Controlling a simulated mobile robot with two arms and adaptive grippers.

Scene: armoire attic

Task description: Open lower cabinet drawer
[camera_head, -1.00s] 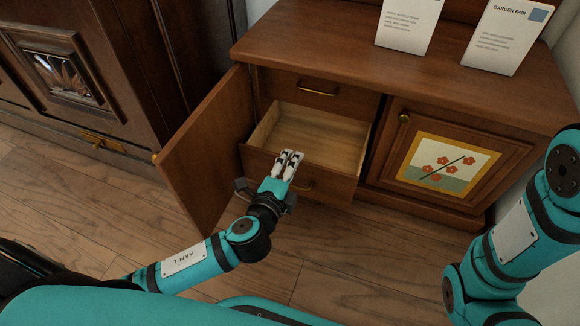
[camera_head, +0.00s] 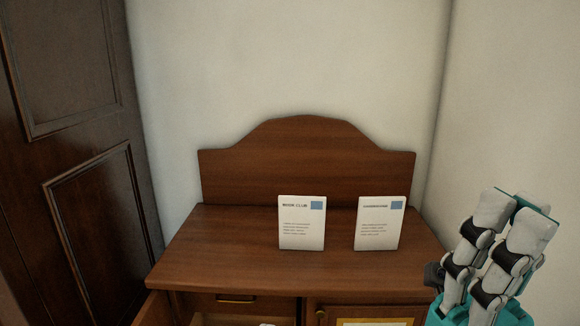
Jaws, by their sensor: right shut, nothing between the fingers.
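The brown wooden cabinet (camera_head: 220,250) stands against the wall. Its upper drawer front with a brass handle (camera_head: 235,299) is shut. Below it, a pale strip of the open lower drawer (camera_head: 225,319) shows at the bottom edge; the rest is cut off. My right gripper (camera_head: 510,218) is at the lower right, raised and pointing up. Its pale fingers are close together and empty, in front of the cabinet's right side. My left gripper cannot be made out; only a tiny pale bit shows at the bottom edge by the drawer.
Two white cards, one at left (camera_head: 301,224) and one at right (camera_head: 379,224), stand on the cabinet top. The open left door (camera_head: 154,309) shows at the bottom. A dark armoire (camera_head: 95,150) stands at left. Pale walls close off the back and right.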

